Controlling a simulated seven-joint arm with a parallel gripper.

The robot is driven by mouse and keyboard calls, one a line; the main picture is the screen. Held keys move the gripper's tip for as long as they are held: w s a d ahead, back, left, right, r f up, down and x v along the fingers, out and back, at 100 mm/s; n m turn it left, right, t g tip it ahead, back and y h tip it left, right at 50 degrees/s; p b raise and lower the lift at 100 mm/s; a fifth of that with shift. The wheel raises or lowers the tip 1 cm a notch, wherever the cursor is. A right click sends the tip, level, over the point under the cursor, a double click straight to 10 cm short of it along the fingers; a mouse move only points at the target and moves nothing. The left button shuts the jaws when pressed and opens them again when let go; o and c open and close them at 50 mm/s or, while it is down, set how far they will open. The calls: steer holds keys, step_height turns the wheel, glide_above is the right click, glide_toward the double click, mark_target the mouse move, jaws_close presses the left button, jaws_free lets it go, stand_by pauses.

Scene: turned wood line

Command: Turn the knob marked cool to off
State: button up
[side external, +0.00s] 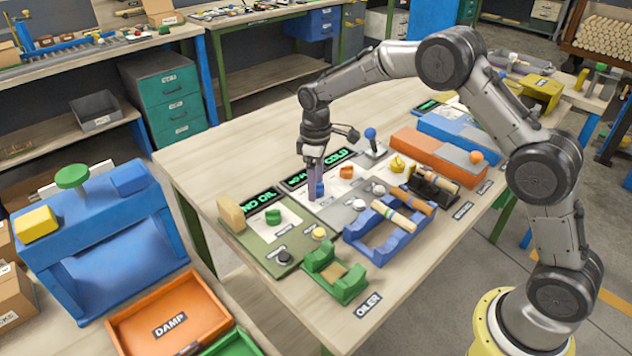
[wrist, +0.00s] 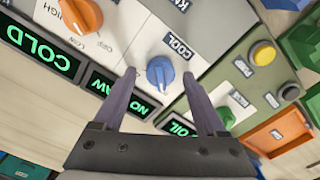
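The blue knob (wrist: 160,73) sits on a pale panel, with a label reading COOL (wrist: 178,45) beside it in the wrist view. My gripper (wrist: 158,74) is open, with one finger on each side of the blue knob. I cannot tell whether the fingers touch it. In the side view my gripper (side external: 314,192) points down at the panel, and the blue knob (side external: 320,189) shows partly behind the fingers. The knob's setting is too small to read.
An orange knob (wrist: 82,16) with LOW and OFF marks is on one side and a green knob (wrist: 228,117) on the other. Lit displays read COLD (wrist: 38,52) and NO OIL (side external: 263,198). A blue-topped joystick (side external: 371,140) and wooden rods in a blue cradle (side external: 380,250) stand close.

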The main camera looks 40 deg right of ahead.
step_height(320, 180, up, 14)
stand_by(0.7)
steer(key=shift+f, duration=0.1)
steer(key=s+d+r+m+t, duration=0.1)
steer(key=s+r+t, duration=0.3)
steer(key=s+r, duration=1.2)
steer(key=s+f+m+t, duration=0.15)
steer(key=s+f, duration=0.25)
steer(key=s, duration=0.9)
steer(key=s+f+m, duration=0.4)
steer(key=s+f, duration=0.2)
steer(key=f, duration=0.1)
steer(key=shift+d+f, duration=0.4)
